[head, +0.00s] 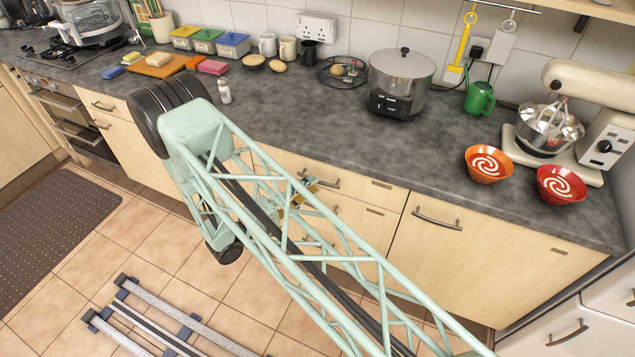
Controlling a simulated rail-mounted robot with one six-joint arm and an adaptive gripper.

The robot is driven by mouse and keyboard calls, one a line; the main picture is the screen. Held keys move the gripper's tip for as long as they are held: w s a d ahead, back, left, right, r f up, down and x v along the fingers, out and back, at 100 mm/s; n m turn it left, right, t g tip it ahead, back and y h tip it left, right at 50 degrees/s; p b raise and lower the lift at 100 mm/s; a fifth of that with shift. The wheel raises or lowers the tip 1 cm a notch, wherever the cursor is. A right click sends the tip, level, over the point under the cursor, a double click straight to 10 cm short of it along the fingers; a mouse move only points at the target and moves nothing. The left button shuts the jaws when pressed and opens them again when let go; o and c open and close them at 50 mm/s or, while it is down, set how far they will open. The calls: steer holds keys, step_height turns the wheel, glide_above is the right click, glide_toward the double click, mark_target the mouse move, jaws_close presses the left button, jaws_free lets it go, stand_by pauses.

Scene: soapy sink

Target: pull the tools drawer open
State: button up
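A stack of light wood drawers is under the counter, partly hidden behind my mint-green lattice arm. The top drawer (360,187) has a bar handle (326,182) and a small label too small to read; another drawer (352,212) is below it. I cannot tell which is the tools drawer. The visible fronts look flush with the cabinet. My gripper (308,186) shows only in part, as small yellow and grey pieces behind the arm, close to the top drawer's handle. Whether it touches the handle or is open or shut is hidden.
A cupboard door (450,250) is right of the drawers. The dark counter (330,125) above holds a steel pot (401,75), two bowls, a stand mixer (590,110) and several cups and boxes. The tiled floor (180,270) in front is mostly clear beside my rail.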

steer(key=shift+x, duration=1.85)
jaws_close()
